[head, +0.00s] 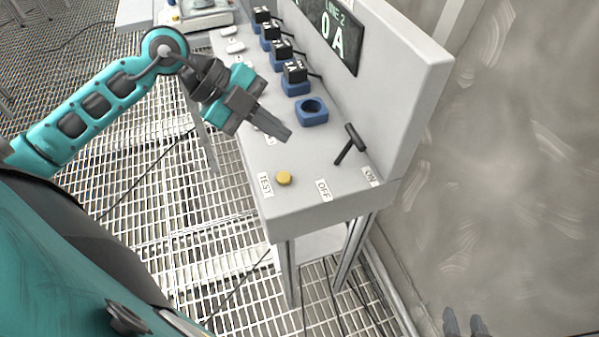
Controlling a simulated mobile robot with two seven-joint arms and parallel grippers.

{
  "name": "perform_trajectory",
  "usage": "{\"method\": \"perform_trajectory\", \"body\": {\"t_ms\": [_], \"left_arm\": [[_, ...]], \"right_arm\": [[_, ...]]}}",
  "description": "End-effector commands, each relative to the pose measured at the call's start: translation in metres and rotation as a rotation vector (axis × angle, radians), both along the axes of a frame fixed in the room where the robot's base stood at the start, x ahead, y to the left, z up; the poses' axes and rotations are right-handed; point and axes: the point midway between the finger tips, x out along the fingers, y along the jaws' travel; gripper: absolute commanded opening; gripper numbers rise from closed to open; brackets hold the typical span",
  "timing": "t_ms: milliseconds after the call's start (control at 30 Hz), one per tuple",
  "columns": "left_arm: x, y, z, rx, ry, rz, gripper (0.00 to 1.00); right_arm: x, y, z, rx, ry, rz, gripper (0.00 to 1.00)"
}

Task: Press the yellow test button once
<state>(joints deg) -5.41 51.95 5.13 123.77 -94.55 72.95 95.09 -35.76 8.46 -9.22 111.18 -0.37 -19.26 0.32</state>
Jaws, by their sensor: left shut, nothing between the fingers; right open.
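The yellow test button (284,178) is a small round knob on the near end of the grey bench top, beside a "TEST" label (265,184). It is in full view with nothing on it. My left gripper (287,137) reaches in from the left over the bench, its fingers shut and empty. Its fingertips show just beyond the button in the picture, apart from it; their height above the bench is hard to tell. My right gripper (465,324) shows only as two separated dark fingertips at the bottom right edge, open and far from the button.
A black lever switch (350,145) stands right of the button, between "OFF" and "ON" labels. An empty blue socket (312,111) lies behind, with several blue sockets holding black blocks further back. A raised panel with a display (336,32) borders the right side.

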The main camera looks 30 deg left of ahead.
Motion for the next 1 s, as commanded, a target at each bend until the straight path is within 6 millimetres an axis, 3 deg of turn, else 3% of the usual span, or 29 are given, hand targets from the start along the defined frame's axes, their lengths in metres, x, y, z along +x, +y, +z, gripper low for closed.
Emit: {"method": "perform_trajectory", "body": {"t_ms": [567, 733, 1000], "left_arm": [[0.0, 0.0, -0.008, -0.002, 0.002, 0.0, 0.0], [0.0, 0.0, -0.025, -0.003, 0.002, 0.001, 0.0], [0.0, 0.0, -0.063, -0.003, -0.001, 0.001, 0.0]], "right_arm": [[0.0, 0.004, -0.005, 0.01, 0.001, -0.002, 0.43], [0.0, 0.004, -0.015, 0.01, 0.001, -0.002, 0.43], [0.0, 0.003, -0.057, 0.008, 0.001, -0.002, 0.43]]}}
